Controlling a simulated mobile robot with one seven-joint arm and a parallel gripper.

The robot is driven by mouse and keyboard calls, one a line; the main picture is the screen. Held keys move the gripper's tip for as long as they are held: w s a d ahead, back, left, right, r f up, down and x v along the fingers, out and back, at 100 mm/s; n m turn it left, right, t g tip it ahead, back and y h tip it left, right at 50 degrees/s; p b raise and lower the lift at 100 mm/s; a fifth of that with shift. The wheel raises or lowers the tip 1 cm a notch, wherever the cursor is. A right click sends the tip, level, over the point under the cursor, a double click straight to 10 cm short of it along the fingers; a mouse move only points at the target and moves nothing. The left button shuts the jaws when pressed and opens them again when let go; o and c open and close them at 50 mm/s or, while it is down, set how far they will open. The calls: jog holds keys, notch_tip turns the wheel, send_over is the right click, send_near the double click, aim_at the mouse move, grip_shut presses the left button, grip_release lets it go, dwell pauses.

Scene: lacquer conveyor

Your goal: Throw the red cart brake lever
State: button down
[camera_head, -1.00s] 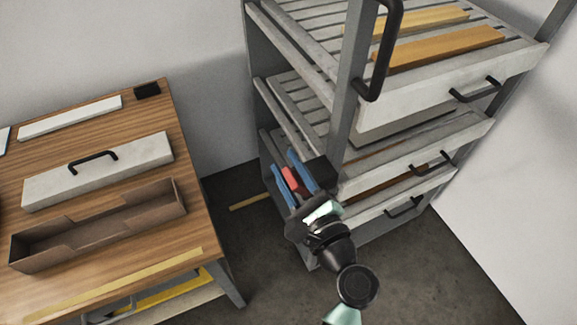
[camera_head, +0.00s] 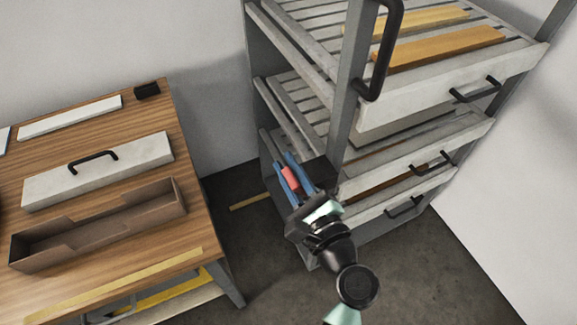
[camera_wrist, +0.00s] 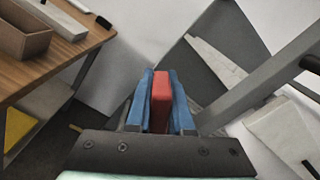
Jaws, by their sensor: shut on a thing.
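The red brake lever (camera_head: 291,178) is at the lower left side of the grey cart (camera_head: 345,130). My gripper (camera_head: 292,172) has its blue fingers on either side of the lever and is shut on it. In the wrist view the red lever (camera_wrist: 161,100) stands between the two blue fingers of my gripper (camera_wrist: 160,90), touching both. The lever's base and pivot are hidden.
A wooden table (camera_head: 200,215) stands to the left with an open brown box (camera_head: 100,228) and a pale drawer front with a black handle (camera_head: 100,168). The cart's upright post and large black handle (camera_head: 385,50) rise beside my arm. A yellow strip (camera_head: 248,202) lies on the floor.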

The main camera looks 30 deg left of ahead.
dwell(0.7)
jog(key=w+d+m+p, duration=0.1)
jog(key=p, duration=0.1)
jog(key=w+d+r+m+p, duration=0.1)
jog(key=m+p, duration=0.1)
jog(key=w+d+r+m+p, duration=0.1)
jog(key=m+p, duration=0.1)
jog(key=shift+w+r+p, duration=0.1)
jog(key=shift+w+p, duration=0.25)
jog(key=shift+p, duration=0.05)
jog(key=shift+w+d+m+p, duration=0.3)
jog(key=shift+w+m+p, duration=0.15)
jog(key=shift+m, duration=0.25)
jog(key=c, duration=0.8)
grip_release()
